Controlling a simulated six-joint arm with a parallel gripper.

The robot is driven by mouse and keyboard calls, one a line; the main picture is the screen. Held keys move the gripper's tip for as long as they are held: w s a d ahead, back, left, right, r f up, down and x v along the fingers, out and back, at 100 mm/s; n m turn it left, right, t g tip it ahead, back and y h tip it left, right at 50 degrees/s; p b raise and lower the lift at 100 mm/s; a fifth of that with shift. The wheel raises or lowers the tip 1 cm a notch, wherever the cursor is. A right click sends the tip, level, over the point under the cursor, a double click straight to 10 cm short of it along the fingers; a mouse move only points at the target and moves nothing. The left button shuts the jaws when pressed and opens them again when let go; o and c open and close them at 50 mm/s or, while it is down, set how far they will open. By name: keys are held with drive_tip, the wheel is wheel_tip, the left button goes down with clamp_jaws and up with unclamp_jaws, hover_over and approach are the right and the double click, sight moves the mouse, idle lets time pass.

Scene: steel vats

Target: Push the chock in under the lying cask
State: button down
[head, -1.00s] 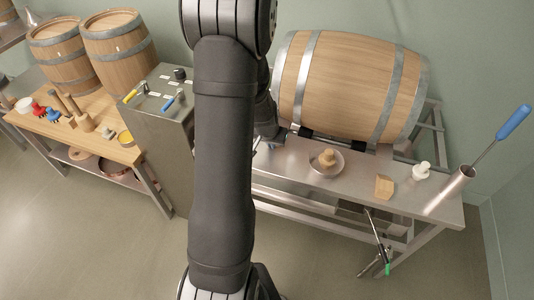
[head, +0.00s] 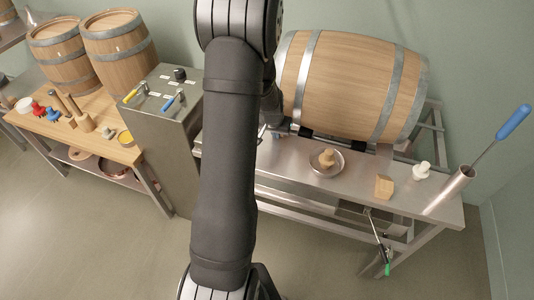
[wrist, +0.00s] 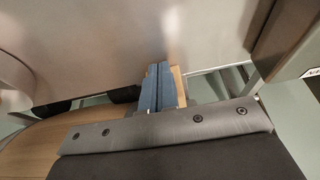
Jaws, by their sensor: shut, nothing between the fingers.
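The lying cask (head: 345,85) rests on its side on a steel stand, with dark pads under it. Its wooden side (wrist: 40,148) also shows at the lower left of the wrist view. My gripper (wrist: 159,70) is shut, its two blue fingers together beside the cask. A small piece of light wood (wrist: 180,84), which looks like the chock, shows right behind the fingertips. The fingers hide most of it, and I cannot tell whether they touch it. In the head view my arm covers this spot. A separate wooden block (head: 384,187) lies on the bench to the right.
A steel bowl (head: 313,165) with a wooden bung (head: 327,157) stands on the steel bench (head: 290,170). A white fitting (head: 422,170) and a steel tube (head: 452,189) with a blue-handled tool are at the right. A control cabinet (head: 160,125) stands to the left.

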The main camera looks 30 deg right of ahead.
sight(273, 146)
drive_tip(key=shift+w+d, duration=0.15)
idle(0.3)
drive_tip(key=shift+s+a, duration=1.75)
drive_tip(key=shift+a, duration=0.05)
drive_tip(key=shift+w+d, duration=1.2)
drive_tip(key=shift+d, duration=0.05)
drive_tip(key=shift+w+d, duration=0.1)
drive_tip(key=s+a, duration=0.9)
drive_tip(key=shift+s+a, duration=0.35)
drive_tip(key=shift+a, duration=0.05)
idle(0.4)
